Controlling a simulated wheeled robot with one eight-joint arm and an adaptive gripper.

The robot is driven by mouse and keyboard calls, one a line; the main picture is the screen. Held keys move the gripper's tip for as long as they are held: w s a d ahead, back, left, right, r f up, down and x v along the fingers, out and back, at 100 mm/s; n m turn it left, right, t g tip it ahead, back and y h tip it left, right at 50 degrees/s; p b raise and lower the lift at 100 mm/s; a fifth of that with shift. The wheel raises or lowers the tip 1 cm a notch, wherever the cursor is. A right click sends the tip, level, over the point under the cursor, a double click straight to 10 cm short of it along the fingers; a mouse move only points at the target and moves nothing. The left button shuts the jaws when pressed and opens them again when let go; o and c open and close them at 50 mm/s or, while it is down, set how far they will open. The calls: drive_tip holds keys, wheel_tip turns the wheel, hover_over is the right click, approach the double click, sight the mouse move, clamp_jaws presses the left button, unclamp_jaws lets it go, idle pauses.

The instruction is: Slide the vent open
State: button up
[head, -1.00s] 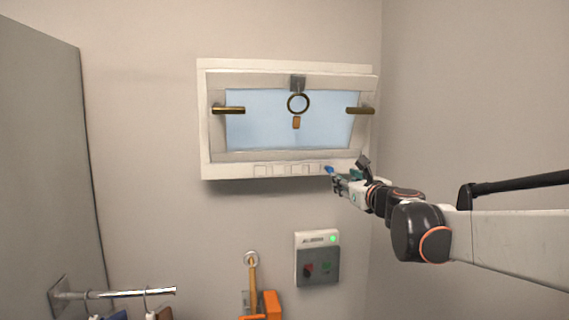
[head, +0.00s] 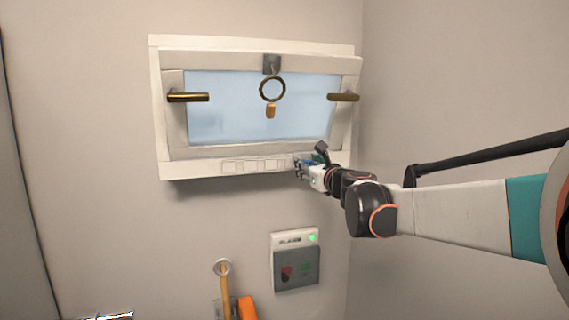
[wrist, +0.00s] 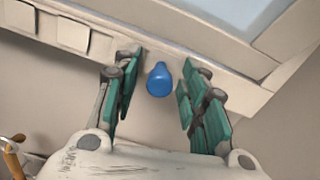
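The vent is a row of pale rectangular slots (head: 255,165) along the bottom rail of the window frame. They also show at the upper left of the wrist view (wrist: 73,35). A blue knob (wrist: 159,80) sits at the right end of this row, and in the head view it is partly hidden by my gripper (head: 302,166). My gripper is open at the rail, below the window's lower right. In the wrist view, its green-padded fingers stand on both sides of the knob, with a visible gap on each side.
The window has two brass handles (head: 188,97) (head: 343,98) and a hanging ring (head: 272,89). A grey control box (head: 296,268) with a green light is on the wall below. A wooden-handled tool (head: 225,290) hangs to its left. The right wall is bare.

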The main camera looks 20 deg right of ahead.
drive_tip(key=shift+w, duration=0.1)
drive_tip(key=shift+s+r, duration=0.15)
drive_tip(key=shift+s, duration=0.05)
clamp_jaws()
drive_tip(key=d, duration=0.3)
drive_tip(key=shift+b, duration=0.4)
drive_tip(key=shift+c, duration=1.9)
unclamp_jaws()
drive_tip(key=shift+d, duration=0.1)
drive_tip(key=o, duration=0.4)
drive_tip(key=shift+d, duration=0.1)
